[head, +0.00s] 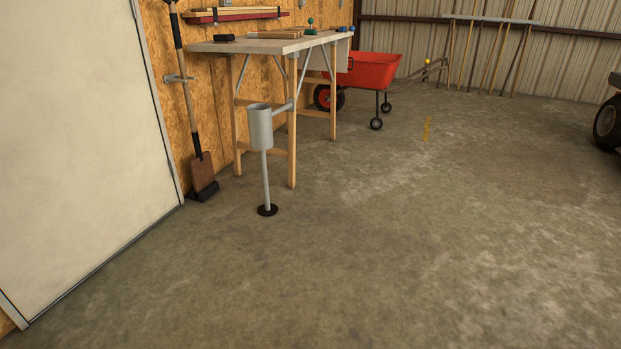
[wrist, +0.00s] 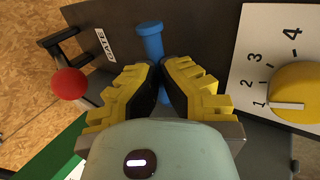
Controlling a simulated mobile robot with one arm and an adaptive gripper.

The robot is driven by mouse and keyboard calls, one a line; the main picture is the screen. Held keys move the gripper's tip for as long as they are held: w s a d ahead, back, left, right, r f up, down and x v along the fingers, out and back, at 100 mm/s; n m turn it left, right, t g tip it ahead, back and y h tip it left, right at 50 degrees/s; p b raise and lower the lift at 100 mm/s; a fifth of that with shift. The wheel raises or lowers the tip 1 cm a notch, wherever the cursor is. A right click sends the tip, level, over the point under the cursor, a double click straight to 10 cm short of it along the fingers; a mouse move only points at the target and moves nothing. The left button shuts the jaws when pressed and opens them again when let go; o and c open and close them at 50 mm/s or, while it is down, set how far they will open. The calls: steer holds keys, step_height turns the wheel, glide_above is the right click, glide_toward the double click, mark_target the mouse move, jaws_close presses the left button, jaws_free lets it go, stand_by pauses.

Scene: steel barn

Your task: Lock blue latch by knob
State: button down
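In the wrist view, the blue latch (wrist: 152,40) shows as a blue rod with a rounded end. It lies against a dark grey panel with a white "GATE" label. My gripper (wrist: 161,70), with yellow and black fingers, is over the latch. Its fingertips are close together, and blue shows in the narrow gap between them. The fingers appear shut on the knob; the knob itself and the lower part of the latch are mostly hidden. My gripper is not in the head view, and I cannot make out the latch there.
Beside the latch are a red ball knob (wrist: 69,84) on the left and a yellow dial (wrist: 294,93) on a white plate marked 1 to 4. A green surface (wrist: 52,150) lies lower left. The head view shows a workbench (head: 262,45), a red wheelbarrow (head: 372,72) and open concrete floor.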

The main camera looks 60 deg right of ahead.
steer(key=shift+w+d+f, duration=0.1)
steer(key=shift+d+f, duration=0.05)
steer(key=shift+f, duration=0.15)
steer(key=c, duration=1.2)
jaws_free()
steer(key=shift+r, duration=0.1)
steer(key=shift+c, duration=0.2)
steer(key=shift+r, duration=0.2)
steer(key=shift+s+r, duration=0.2)
steer(key=shift+r, duration=0.05)
steer(key=v, duration=1.1)
